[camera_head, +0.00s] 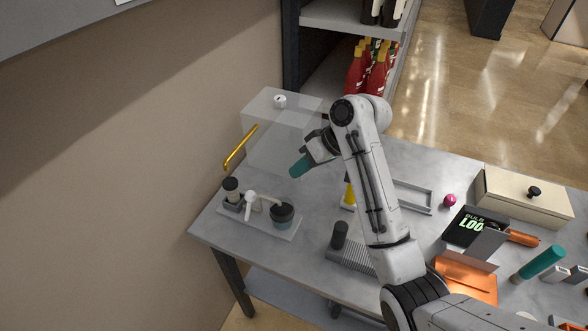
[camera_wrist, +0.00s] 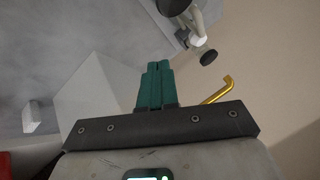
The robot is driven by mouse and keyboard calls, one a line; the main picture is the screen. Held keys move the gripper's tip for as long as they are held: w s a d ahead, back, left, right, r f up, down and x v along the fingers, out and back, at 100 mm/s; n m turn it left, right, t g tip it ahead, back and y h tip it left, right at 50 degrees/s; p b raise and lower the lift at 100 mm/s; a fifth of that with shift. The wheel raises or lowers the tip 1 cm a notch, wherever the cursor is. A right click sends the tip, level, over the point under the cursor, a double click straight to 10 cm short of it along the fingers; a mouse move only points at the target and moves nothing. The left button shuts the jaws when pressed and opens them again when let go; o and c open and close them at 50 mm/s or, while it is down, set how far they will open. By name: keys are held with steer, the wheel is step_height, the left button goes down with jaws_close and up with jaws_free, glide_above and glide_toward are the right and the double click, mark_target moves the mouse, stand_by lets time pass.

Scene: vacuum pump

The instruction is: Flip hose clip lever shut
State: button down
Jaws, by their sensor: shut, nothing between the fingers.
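My gripper (camera_head: 297,170) is shut and empty, its teal fingers pressed together. It hovers in front of the translucent box (camera_head: 268,118), above the table. The fingers also show at the centre of the wrist view (camera_wrist: 157,68). The pump assembly stands below and left of the gripper on a pale base plate (camera_head: 259,222). It has a black-capped post (camera_head: 231,184), a white jointed part (camera_head: 250,196) and a dark cup (camera_head: 283,211). The white part also shows at the top of the wrist view (camera_wrist: 198,40). I cannot make out the hose clip lever or its position.
A gold bent bar (camera_head: 240,147) sticks out left of the box, near the wall. A dark cylinder (camera_head: 339,234), a ribbed grey block (camera_head: 350,257) and a yellow object (camera_head: 349,193) stand nearer my arm. The table (camera_head: 318,222) is clear between plate and block.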

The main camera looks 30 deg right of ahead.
mark_target(249, 206)
steer(key=p+x, duration=0.1)
steer(key=x, duration=0.7)
steer(key=shift+a+r, duration=0.1)
steer(key=shift+a, duration=0.05)
steer(key=shift+s+a+r+p, duration=0.15)
steer(key=shift+a+p, duration=0.15)
steer(key=shift+a, duration=0.25)
steer(key=shift+a+r+p, duration=0.2)
steer(key=shift+a+p, duration=0.05)
steer(key=shift+a, duration=0.95)
